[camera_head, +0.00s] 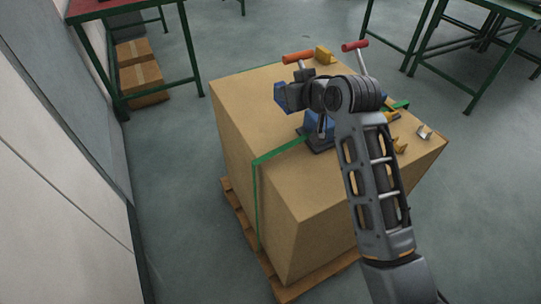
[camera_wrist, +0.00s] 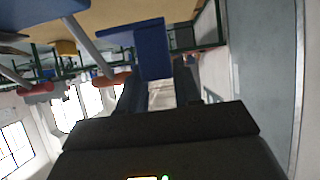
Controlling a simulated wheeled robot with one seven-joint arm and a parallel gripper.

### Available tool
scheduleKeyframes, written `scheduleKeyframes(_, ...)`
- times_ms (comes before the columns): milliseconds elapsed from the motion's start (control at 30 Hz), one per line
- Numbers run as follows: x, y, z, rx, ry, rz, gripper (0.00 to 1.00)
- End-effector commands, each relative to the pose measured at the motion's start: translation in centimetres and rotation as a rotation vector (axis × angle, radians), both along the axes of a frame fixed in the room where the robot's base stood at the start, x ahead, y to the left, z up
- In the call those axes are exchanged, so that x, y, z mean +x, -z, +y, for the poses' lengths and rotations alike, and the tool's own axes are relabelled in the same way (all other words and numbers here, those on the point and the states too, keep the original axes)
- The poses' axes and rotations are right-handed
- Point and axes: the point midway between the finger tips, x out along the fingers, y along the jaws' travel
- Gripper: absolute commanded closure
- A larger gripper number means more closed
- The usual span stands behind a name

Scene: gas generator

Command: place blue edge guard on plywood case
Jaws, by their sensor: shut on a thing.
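The plywood case (camera_head: 300,185) is a large tan box on a wooden pallet. A green strap (camera_head: 256,200) runs over its top and down its side. My gripper (camera_head: 286,97) is shut on the blue edge guard (camera_head: 280,92), over the left part of the case top in the head view. In the wrist view the blue edge guard (camera_wrist: 152,50) is an L-shaped piece at the tips of my gripper (camera_wrist: 158,82), beside the tan case (camera_wrist: 110,15). I cannot tell whether the guard touches the case. My arm hides part of the case top.
A strapping tool with a blue body (camera_head: 318,125) sits on the strap. An orange-handled tool (camera_head: 299,57), a red-handled tool (camera_head: 356,46) and several yellow pieces (camera_head: 324,54) are on the case top. Green-framed tables (camera_head: 190,45) stand behind. Floor left of the case is clear.

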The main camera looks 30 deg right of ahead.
Motion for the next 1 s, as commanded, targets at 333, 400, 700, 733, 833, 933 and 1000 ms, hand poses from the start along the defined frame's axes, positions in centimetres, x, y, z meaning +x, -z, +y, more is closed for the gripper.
scheduleKeyframes(333, -4.5, 4.4, 6.0, -0.003, -0.009, 0.004, 1.0)
scheduleKeyframes(400, -5.2, 5.0, 6.9, -0.002, -0.008, 0.003, 1.0)
scheduleKeyframes(700, -6.2, 6.9, 8.2, -0.001, -0.005, 0.002, 1.0)
scheduleKeyframes(733, -6.2, 7.3, 8.2, -0.001, -0.005, 0.003, 1.0)
scheduleKeyframes(833, -6.2, 8.8, 8.2, -0.001, -0.005, 0.003, 1.0)
scheduleKeyframes(933, -6.2, 9.7, 8.2, 0.0, -0.004, 0.001, 1.0)
scheduleKeyframes(1000, -6.1, 10.0, 8.2, 0.0, -0.004, 0.0, 1.0)
